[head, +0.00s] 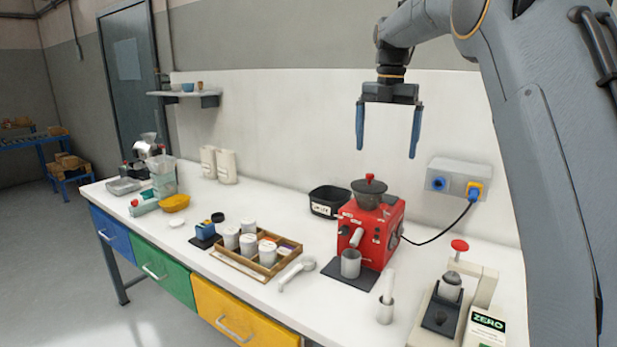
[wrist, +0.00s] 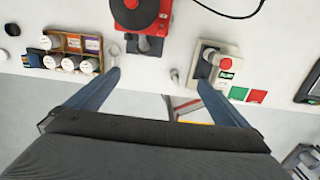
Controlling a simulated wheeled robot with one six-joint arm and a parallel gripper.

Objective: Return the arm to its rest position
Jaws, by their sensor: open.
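My gripper (head: 387,130) hangs from my arm above the bench, with its two blue fingers spread wide apart and pointing down. Nothing is between the fingers in the head view. In the wrist view my gripper (wrist: 158,82) is also open and empty, with the bench's front edge and the floor beyond the fingers. In the head view my arm comes in from the top right, and its thick grey link covers the right side. My gripper appears well clear of the red machine (head: 372,230) on the bench, which also shows in the wrist view (wrist: 135,15).
The white bench (head: 310,318) holds a wooden tray (head: 243,268) of white containers, a black bin (head: 328,202), a scoop (head: 297,271) and a press-like stand (head: 450,300). A socket box (head: 457,182) with a cable is on the wall. The air around the gripper looks free.

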